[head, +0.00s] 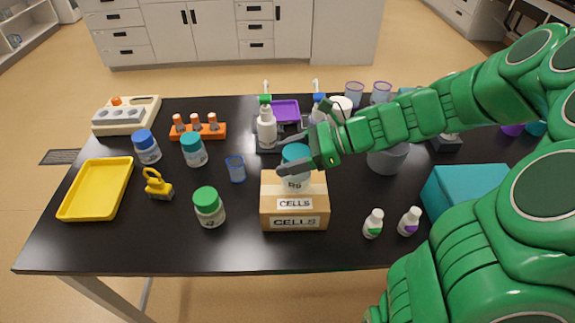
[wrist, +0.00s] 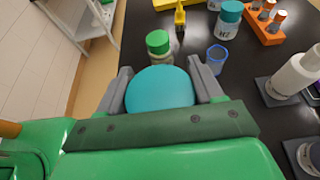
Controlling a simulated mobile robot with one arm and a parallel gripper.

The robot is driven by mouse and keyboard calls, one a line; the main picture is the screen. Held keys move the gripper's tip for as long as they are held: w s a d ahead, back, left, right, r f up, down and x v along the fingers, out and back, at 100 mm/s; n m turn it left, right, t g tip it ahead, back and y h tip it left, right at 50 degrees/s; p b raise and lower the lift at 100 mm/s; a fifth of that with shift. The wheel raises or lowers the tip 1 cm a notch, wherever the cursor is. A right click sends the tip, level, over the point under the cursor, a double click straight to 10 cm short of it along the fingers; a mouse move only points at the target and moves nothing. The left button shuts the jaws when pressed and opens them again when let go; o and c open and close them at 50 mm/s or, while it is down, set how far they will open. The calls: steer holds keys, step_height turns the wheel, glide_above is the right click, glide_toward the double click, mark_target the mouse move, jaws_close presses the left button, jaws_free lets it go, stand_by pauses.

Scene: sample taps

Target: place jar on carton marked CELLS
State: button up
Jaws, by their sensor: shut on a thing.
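A jar with a teal lid (head: 296,153) is between the fingers of my gripper (head: 288,156), which is shut on it. Its label seems to read R9, partly covered by a finger. The carton marked CELLS (head: 295,222) is a tan box on the black table, with labels on its top and front. The jar is upright at the back part of the carton's top. I cannot tell whether it touches the carton. In the wrist view the teal lid (wrist: 160,90) fills the space between both fingers, and the carton is hidden.
A green-lidded jar (head: 209,207) stands left of the carton, and a blue cup (head: 236,168) behind it. Two small bottles (head: 373,223) stand to the right. A white pump bottle (head: 266,125) stands behind. A yellow tray (head: 96,188) is at far left. The front left table is clear.

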steer(key=shift+w+a+f, duration=0.15)
steer(key=shift+w+f, duration=0.25)
steer(key=shift+f, duration=1.65)
steer(key=shift+f, duration=0.1)
steer(key=o, duration=1.4)
steer(key=shift+o, duration=0.2)
